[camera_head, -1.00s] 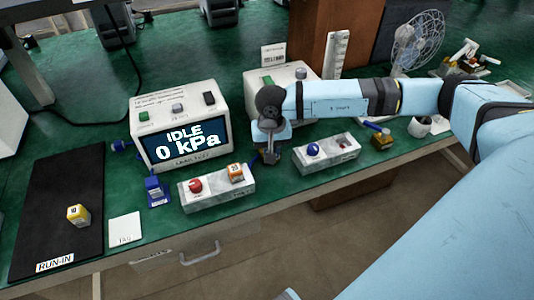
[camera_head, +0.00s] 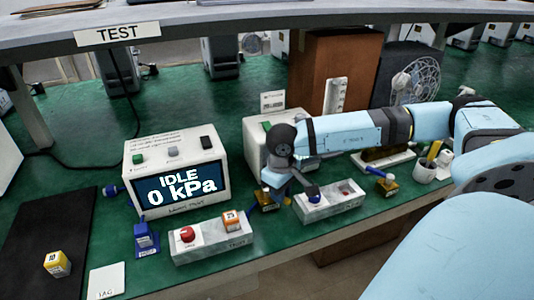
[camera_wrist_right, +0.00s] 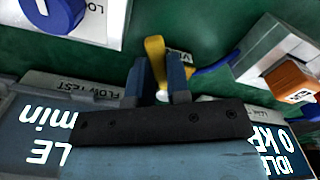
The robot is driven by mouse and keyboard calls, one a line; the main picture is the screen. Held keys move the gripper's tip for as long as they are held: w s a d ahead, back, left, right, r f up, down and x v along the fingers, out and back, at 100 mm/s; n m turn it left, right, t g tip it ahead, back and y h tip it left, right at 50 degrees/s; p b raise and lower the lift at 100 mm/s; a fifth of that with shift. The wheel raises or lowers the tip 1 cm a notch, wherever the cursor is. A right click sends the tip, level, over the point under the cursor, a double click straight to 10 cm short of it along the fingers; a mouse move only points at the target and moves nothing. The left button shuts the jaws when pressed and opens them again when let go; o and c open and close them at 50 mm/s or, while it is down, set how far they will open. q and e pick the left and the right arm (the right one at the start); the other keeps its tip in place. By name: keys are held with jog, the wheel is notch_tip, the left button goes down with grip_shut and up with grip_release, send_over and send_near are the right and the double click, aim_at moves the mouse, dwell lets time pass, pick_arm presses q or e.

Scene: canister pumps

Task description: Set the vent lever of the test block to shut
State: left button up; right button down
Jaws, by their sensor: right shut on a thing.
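The vent valve (camera_head: 268,204) has a brass body and stands on the bench between the two grey blocks. Its yellow part (camera_wrist_right: 155,50) shows between my fingers in the right wrist view. A blue lever (camera_wrist_right: 214,66) sticks out beside the fingers, towards the grey block with the red button. My right gripper (camera_head: 278,194) is down at the valve. The test box (camera_head: 178,175) reads IDLE, 0 kPa. My left gripper is not in view.
A grey block (camera_head: 237,238) with a red button (camera_head: 187,234) and an orange cube (camera_head: 231,219) stands at left. Another grey block (camera_head: 345,203) with a blue knob (camera_head: 315,196) stands close at right. Beyond it is another brass valve (camera_head: 389,187).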

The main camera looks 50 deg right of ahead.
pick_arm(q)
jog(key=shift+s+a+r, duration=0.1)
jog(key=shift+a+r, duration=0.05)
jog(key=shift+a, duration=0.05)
pick_arm(e)
jog(key=shift+d, duration=0.1)
jog(key=shift+w, duration=0.1)
jog(key=c, duration=1.2)
grip_release()
jog(key=shift+o, duration=0.6)
jog(key=shift+r, duration=0.1)
pick_arm(q)
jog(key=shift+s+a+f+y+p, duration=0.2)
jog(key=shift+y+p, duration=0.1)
jog(key=shift+p, duration=0.5)
pick_arm(e)
notch_tip(320, 180, up, 14)
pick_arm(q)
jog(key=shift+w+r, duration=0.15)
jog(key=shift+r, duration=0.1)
pick_arm(e)
jog(key=shift+f, duration=0.2)
